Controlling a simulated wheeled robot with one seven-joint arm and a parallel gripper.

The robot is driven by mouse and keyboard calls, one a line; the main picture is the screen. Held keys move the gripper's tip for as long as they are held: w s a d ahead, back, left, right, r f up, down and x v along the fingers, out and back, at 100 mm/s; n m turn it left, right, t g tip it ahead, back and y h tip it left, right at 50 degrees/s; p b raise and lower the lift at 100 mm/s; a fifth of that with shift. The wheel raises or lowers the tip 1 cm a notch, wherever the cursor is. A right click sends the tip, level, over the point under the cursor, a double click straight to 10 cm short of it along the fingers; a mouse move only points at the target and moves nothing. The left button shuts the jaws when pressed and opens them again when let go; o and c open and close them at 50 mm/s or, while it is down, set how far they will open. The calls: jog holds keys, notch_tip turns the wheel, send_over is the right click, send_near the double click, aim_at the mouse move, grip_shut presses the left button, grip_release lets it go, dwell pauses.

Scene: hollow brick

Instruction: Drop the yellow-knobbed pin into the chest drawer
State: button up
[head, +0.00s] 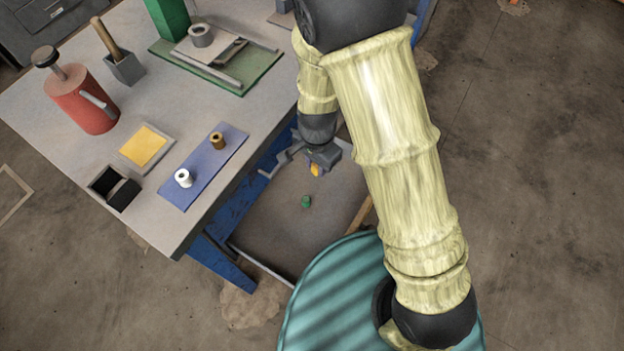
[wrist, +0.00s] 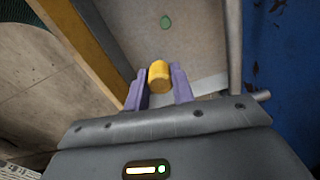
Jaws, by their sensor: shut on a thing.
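My gripper (head: 313,166) is shut on the yellow-knobbed pin (head: 316,170). In the wrist view, the yellow knob (wrist: 159,76) sits between the two purple fingers of my gripper (wrist: 158,88). The pin's shaft is hidden. The chest drawer (head: 290,240) appears as an open, grey-floored tray beside the blue chest under the table. My gripper is above it, at its far part. Its floor (wrist: 200,40) also shows in the wrist view, below the knob. A small green piece (head: 305,202) lies on that floor and shows in the wrist view (wrist: 166,22).
The grey table (head: 225,110) bears a blue mat (head: 205,165) with a white spool and a brown one, a yellow pad (head: 143,146), a black box (head: 114,188) and a red canister (head: 83,103). A teal ribbed round object (head: 335,300) stands at the drawer's near side.

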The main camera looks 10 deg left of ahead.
jog(key=shift+s+a+f+b, duration=0.3)
jog(key=shift+s+a+f, duration=0.25)
jog(key=shift+f, duration=0.2)
jog(key=shift+d+f, duration=0.1)
notch_tip(320, 180, down, 6)
jog(key=b, duration=0.6)
jog(key=o, duration=1.1)
jog(key=shift+c, duration=0.2)
